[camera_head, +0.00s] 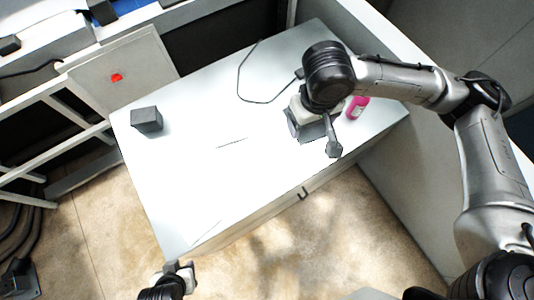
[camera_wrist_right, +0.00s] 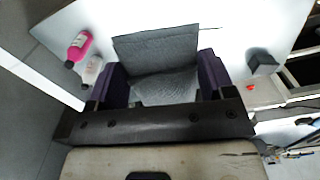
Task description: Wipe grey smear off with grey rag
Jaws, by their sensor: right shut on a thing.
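My right gripper (camera_head: 312,128) is over the right part of the white tabletop (camera_head: 190,170). It is shut on the grey rag (camera_wrist_right: 155,48), a flat dark grey cloth spread between and beyond its two fingers (camera_wrist_right: 160,88) in the right wrist view. In the head view a grey edge of the rag (camera_head: 305,132) shows below the gripper. I cannot tell if the rag touches the table. No broad grey smear is clear; a thin dark line (camera_head: 231,143) lies left of the gripper. My left gripper (camera_head: 180,270) is off the table's front left corner, its jaws unclear.
A pink bottle (camera_head: 357,106) stands right of my right gripper, with a whitish bottle (camera_wrist_right: 92,70) beside it in the wrist view. A dark grey block (camera_head: 146,119) sits at the table's left. A thin dark cable (camera_head: 240,82) loops at the back. The table's middle is mostly clear.

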